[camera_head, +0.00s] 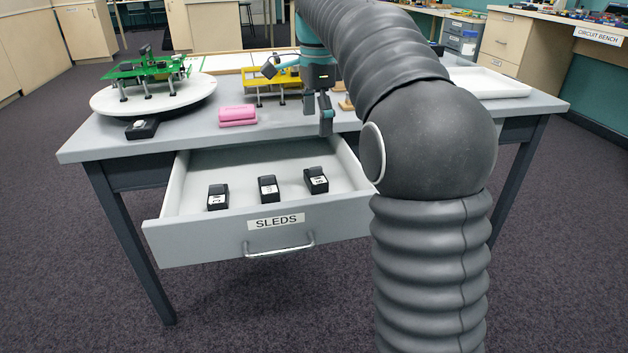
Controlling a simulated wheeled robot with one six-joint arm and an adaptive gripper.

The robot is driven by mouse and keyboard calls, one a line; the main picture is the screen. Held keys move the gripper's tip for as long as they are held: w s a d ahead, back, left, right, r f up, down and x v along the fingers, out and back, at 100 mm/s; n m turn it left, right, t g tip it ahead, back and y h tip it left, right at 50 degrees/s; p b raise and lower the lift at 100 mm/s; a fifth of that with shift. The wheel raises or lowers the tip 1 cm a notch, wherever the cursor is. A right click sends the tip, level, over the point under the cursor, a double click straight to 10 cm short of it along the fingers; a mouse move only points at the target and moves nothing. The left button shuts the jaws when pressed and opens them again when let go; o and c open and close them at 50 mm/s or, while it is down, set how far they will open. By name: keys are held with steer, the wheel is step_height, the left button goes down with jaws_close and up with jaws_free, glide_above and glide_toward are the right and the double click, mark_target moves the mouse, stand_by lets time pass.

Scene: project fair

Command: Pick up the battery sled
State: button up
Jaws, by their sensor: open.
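Three small black battery sleds with white labels stand in a row in the open drawer (195,228) marked SLEDS: a left one (218,197), a middle one (268,189) and a right one (316,180). The labels are too small to read surely. A similar black block (142,129) lies on the tabletop by the round white stand. My gripper (318,118) is open, pointing down near the table's front edge, behind and above the right sled. I see nothing held in it. My arm hides the right part of the table and drawer.
A green board (146,69) on posts stands on the round white turntable (190,95). A pink block (238,115) and a yellow board (272,80) on posts are left of my gripper. A white tray (505,88) lies at the right. The drawer's floor is mostly clear.

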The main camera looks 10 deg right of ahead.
mark_target(316, 167)
steer(key=f+b, duration=0.2)
steer(key=f, duration=0.5)
steer(key=f+b, duration=0.2)
steer(key=f, duration=0.5)
steer(key=shift+w, duration=0.2)
steer(key=shift+r, duration=0.1)
steer(key=c, duration=1.1)
